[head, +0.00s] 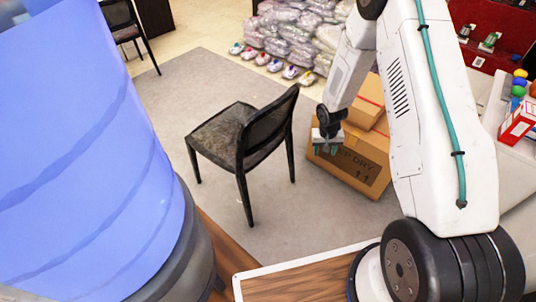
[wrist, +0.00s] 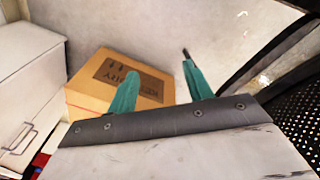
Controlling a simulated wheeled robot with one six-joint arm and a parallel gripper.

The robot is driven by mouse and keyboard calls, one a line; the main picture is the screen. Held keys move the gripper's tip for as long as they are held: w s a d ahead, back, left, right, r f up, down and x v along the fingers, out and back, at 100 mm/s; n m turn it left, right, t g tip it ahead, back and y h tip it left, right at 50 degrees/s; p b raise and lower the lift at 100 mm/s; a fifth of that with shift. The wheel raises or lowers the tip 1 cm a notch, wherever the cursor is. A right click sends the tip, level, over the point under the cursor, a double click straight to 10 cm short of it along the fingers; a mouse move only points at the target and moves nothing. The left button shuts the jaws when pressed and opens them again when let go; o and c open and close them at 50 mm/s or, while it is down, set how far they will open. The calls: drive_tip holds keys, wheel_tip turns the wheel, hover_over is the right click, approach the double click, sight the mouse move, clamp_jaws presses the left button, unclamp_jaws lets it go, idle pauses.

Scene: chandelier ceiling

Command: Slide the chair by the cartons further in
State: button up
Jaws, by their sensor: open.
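The chair (head: 240,140) by the cartons is dark, with a patterned seat and a black mesh back. It stands upright on the grey floor in the middle of the head view. The cartons (head: 362,158) are brown boxes stacked just to its right. My gripper (head: 327,149) hangs between the chair's back and the cartons, in front of a carton. In the wrist view its two teal fingers (wrist: 158,90) are apart with nothing between them. A carton (wrist: 98,78) shows behind the left finger, and black mesh (wrist: 300,110) shows at the right edge.
A large blue translucent barrel (head: 90,150) fills the left of the head view. Another dark chair (head: 128,28) stands at the back left. Plastic-wrapped packs (head: 290,35) are piled at the back. Grey floor (head: 180,85) is clear behind the chair.

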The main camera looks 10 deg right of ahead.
wheel_tip(320, 180, down, 17)
drive_tip(key=w+a+m+t+y, duration=0.1)
drive_tip(key=w+a+t+y, duration=0.1)
drive_tip(key=t, duration=0.1)
drive_tip(key=m+t+y, duration=0.7)
drive_tip(key=t+y, duration=0.3)
drive_tip(key=t, duration=0.1)
approach(261, 159)
drive_tip(key=x, duration=1.1)
drive_tip(key=shift+w+f, duration=0.15)
drive_tip(key=shift+c, duration=0.3)
clamp_jaws()
